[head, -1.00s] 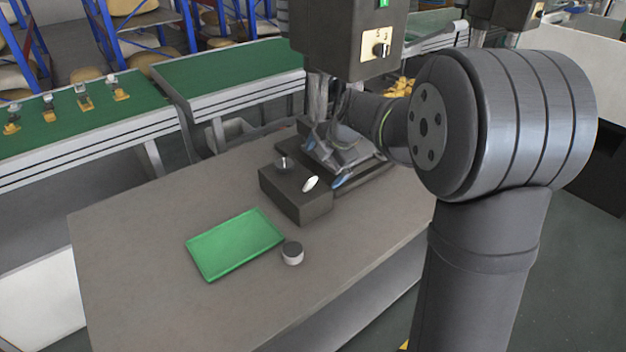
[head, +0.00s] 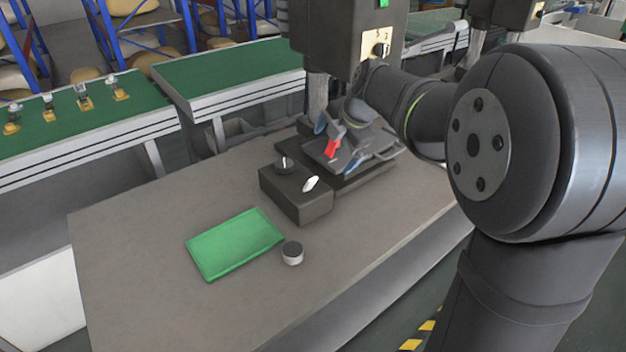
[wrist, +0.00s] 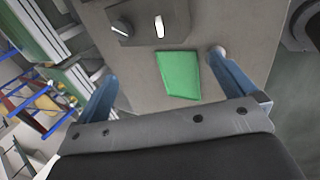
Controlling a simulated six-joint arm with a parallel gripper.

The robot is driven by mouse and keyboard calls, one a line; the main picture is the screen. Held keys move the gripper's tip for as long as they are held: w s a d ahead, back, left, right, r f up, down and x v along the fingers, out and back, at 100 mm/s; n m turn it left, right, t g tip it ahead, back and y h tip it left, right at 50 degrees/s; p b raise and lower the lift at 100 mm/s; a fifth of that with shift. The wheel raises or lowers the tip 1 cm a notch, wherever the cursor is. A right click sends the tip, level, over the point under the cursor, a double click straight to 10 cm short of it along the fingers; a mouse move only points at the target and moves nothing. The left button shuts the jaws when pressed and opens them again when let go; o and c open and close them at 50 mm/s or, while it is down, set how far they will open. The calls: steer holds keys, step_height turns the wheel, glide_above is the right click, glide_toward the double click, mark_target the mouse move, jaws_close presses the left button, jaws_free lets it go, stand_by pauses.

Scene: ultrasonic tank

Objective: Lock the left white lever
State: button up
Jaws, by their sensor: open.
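A dark block (head: 297,205) stands on the table. On its top are a round black knob (head: 283,168) with a thin white mark and a white lever (head: 311,184) to its right. In the wrist view the knob (wrist: 121,27) and the upright white lever (wrist: 159,26) show near the top edge. My gripper (head: 337,146) is open with blue fingers, above and behind the block, apart from both controls. In the wrist view my gripper (wrist: 163,70) has nothing between its fingers. A red piece (head: 332,149) shows beside the fingers; I cannot tell what it belongs to.
A green tray (head: 235,244) lies on the table in front of the block. A small round grey-and-white piece (head: 292,253) stands right of it. A dark machine (head: 345,40) rises behind the block. The table's left and front areas are clear.

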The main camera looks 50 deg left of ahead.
steer(key=shift+v, duration=1.2)
steer(key=shift+c, duration=0.4)
